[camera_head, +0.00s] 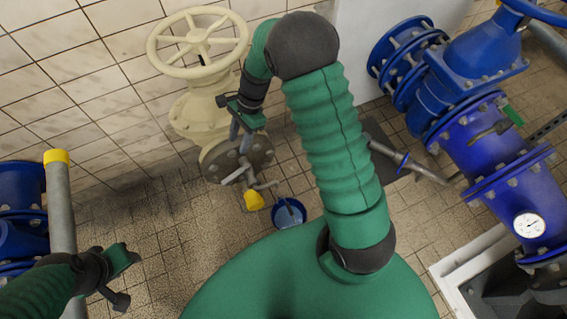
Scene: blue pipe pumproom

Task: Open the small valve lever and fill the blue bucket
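A small valve with a grey lever (265,185) sits on a thin pipe below a round flange, with a yellow piece (254,201) beneath it. The blue bucket (289,213) stands on the floor just right of it; I cannot make out its contents clearly. My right gripper (237,122) hangs above and slightly left of the valve, in front of the cream pipework. Its fingers look spread; a grey bar shows between or behind them, and I cannot tell contact. My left gripper (128,279) is open and empty at lower left.
A cream handwheel valve (199,40) rises by the tiled wall. A grey post with a yellow cap (57,157) stands beside my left arm. Large blue pipes (500,147) with a gauge (529,225) fill the right side. Open tiled floor (165,215) lies left of the bucket.

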